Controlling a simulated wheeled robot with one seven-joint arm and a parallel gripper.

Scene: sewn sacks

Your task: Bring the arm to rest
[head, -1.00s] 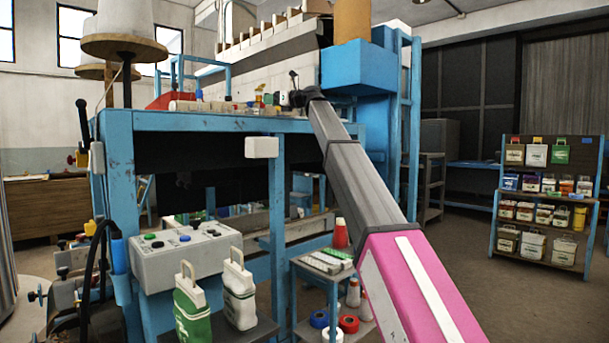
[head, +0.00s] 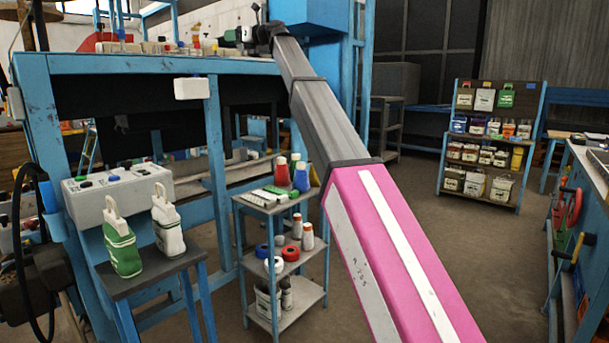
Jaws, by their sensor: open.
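My arm, pink near me and grey farther out, reaches from the bottom right up to the top of the blue machine frame (head: 150,64). My gripper (head: 260,22) is the small dark end of the arm, over the frame's top deck near the blue upright. It is open, and I see nothing held in it. Its fingers are small and dark, and their exact spread is hard to make out. Small coloured pieces (head: 196,44) lie on the deck left of it; I cannot tell whether it touches any.
A green-and-white sack (head: 121,246) and a white sack (head: 168,224) stand on a small table. A cart (head: 262,208) holds spools and cones. A shelf of sacks (head: 490,140) stands at back right, a workbench (head: 590,190) at the right edge. Floor between is open.

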